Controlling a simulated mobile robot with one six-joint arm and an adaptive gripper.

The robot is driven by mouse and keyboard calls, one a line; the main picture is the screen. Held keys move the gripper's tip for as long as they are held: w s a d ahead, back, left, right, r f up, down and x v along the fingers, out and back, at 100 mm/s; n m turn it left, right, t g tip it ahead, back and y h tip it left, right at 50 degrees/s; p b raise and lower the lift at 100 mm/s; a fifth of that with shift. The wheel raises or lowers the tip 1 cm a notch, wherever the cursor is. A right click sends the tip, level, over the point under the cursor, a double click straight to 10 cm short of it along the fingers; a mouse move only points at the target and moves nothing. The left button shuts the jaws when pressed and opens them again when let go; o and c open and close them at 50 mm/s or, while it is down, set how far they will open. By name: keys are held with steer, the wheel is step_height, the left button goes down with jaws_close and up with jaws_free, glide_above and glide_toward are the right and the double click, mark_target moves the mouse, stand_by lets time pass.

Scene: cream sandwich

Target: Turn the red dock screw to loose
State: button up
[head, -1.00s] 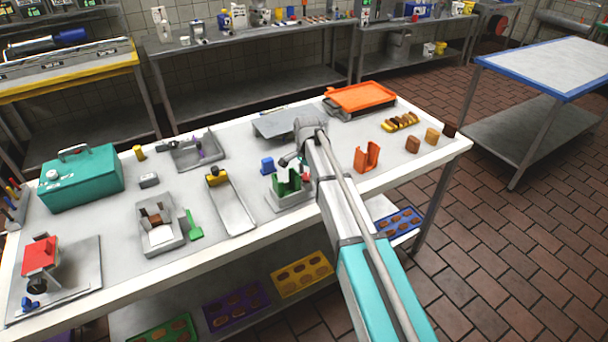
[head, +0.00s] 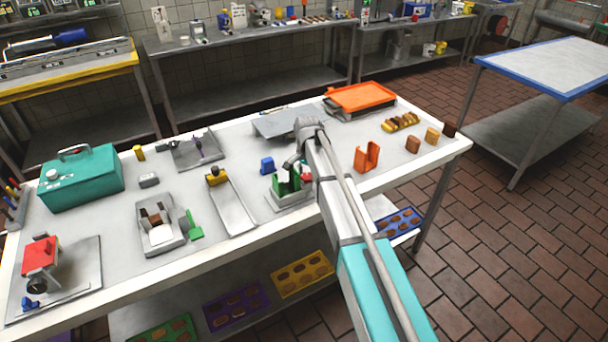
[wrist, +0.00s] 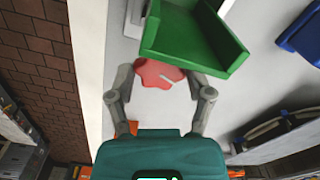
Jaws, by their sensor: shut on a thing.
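The red dock screw (wrist: 158,74) is a lobed red knob between my fingers in the wrist view. My gripper (wrist: 160,80) is shut on it, with one finger at each side. A green holder (wrist: 190,35) stands just beyond the screw and hides part of the view. In the head view the green holder (head: 283,186) sits on a grey dock base (head: 292,203) near the table's front edge. A bit of red (head: 307,178) shows there beside my arm. My arm hides most of the gripper in that view.
A blue block (head: 267,165) stands left of the dock, and an orange holder (head: 366,157) stands to its right. A grey plate (head: 275,124) lies behind. A grey tray with a yellow-and-black piece (head: 233,208) lies further left.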

steer(key=shift+w+d+n, duration=0.1)
steer(key=shift+d+n, duration=0.1)
steer(key=shift+n, duration=1.4)
steer(key=o, duration=1.1)
steer(key=shift+o, duration=0.2)
steer(key=shift+a, duration=0.1)
